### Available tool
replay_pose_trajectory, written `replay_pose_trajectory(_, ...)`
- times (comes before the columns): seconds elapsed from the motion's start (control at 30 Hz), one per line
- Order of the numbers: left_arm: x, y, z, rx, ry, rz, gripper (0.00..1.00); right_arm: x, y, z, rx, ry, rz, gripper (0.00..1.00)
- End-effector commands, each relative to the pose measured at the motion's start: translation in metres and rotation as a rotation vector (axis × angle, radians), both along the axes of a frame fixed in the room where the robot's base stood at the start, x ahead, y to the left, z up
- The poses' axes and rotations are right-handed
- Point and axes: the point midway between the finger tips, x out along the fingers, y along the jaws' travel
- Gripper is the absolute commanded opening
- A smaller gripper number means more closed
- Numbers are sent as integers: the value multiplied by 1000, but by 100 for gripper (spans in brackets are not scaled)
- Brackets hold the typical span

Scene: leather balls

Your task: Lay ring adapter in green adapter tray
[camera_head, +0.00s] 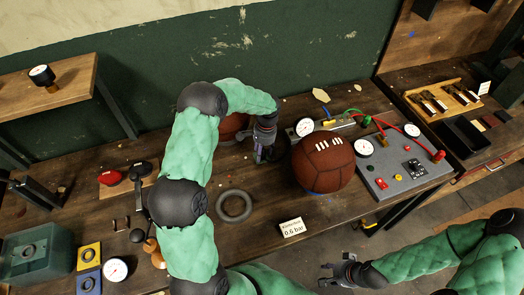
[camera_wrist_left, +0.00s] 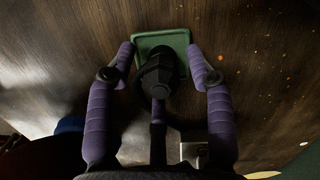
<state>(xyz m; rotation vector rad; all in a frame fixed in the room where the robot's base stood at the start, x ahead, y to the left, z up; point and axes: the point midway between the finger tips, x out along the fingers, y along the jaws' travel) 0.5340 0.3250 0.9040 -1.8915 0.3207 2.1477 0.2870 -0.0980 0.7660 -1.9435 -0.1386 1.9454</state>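The green adapter tray (camera_wrist_left: 146,43) lies on the wooden bench at the top middle of the left wrist view, partly covered by a black stepped piece (camera_wrist_left: 158,72) with a stem. I cannot tell whether this piece is the ring adapter, or whether it touches the tray. My left gripper (camera_wrist_left: 160,60) has its purple fingers apart on either side of it, with gaps visible. In the head view my left gripper (camera_head: 262,150) points down at the bench left of the brown ball, hiding the tray. My right gripper (camera_head: 328,276) is empty, fingers apart, off the bench's front edge.
A brown leather ball (camera_head: 322,165) stands close right of my left gripper; another ball (camera_head: 232,124) is partly behind my left arm. A grey gauge panel (camera_head: 400,180) with hoses is at right. A dark ring (camera_head: 234,206) and a "0.6 bar" card (camera_head: 291,227) lie in front.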

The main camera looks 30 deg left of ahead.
Motion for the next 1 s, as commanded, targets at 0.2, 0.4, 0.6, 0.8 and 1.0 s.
replay_pose_trajectory(0.2,0,0,2,0,0,0,53,0,0,1,0,0,0,40)
replay_pose_trajectory(0.4,3,-1,25,1,-4,1,53,0,0,6,0,0,0,40)
replay_pose_trajectory(0.6,8,-3,66,2,-5,1,53,0,0,12,0,0,0,40)
replay_pose_trajectory(0.8,12,-5,100,0,-3,-1,53,0,0,16,0,0,0,40)
replay_pose_trajectory(1.0,14,-6,119,0,0,0,53,0,0,18,0,0,0,40)
